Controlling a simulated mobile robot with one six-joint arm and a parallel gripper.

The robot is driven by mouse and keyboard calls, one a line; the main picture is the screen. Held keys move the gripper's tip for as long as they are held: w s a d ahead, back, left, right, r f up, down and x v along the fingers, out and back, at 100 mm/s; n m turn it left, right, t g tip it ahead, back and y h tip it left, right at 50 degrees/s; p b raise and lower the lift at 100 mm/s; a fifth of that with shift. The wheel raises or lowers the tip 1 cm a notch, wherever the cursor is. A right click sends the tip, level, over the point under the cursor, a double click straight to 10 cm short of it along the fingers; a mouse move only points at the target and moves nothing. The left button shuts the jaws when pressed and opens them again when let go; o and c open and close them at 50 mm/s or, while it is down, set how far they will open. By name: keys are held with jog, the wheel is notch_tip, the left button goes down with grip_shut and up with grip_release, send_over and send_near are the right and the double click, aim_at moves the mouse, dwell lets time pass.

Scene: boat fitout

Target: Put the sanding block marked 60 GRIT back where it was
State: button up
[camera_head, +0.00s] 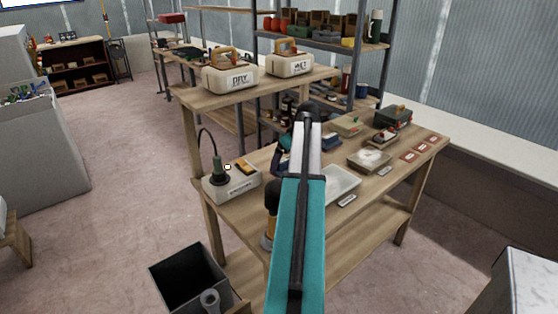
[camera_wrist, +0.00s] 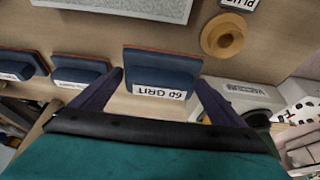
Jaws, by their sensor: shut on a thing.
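The sanding block marked 60 GRIT (camera_wrist: 160,67) is dark blue with a reddish-brown far edge and a white label, upside down in the wrist view. My gripper (camera_wrist: 159,78) has one dark finger on each side of the block and is shut on it. The block is over the wooden bench top; whether its underside touches the wood I cannot tell. Two similar blue blocks, one nearer (camera_wrist: 80,70) and one farther left (camera_wrist: 20,64), sit to its left, their labels unreadable here.
A round tan piece (camera_wrist: 222,36) and a grey holder labelled VACUUM (camera_wrist: 243,91) are at the right. A pale tray (camera_wrist: 130,7) lies beyond the block. In the head view the bench (camera_head: 250,206) has a raised shelf with DRY (camera_head: 229,77) and WET (camera_head: 289,64) boxes.

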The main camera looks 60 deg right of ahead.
jog(key=w+d, duration=0.1)
jog(key=w, duration=0.1)
jog(key=w+d+p, duration=0.1)
jog(key=w, duration=0.1)
jog(key=w+d, duration=0.1)
jog(key=w, duration=0.1)
jog(key=shift+w+f, duration=0.1)
jog(key=shift+f, duration=0.2)
jog(key=shift+f, duration=0.1)
jog(key=shift+f+p, duration=0.8)
jog(key=shift+f, duration=0.9)
jog(key=shift+f, duration=0.1)
jog(key=o, duration=0.8)
jog(key=shift+o, duration=0.4)
jog(key=shift+r, duration=0.2)
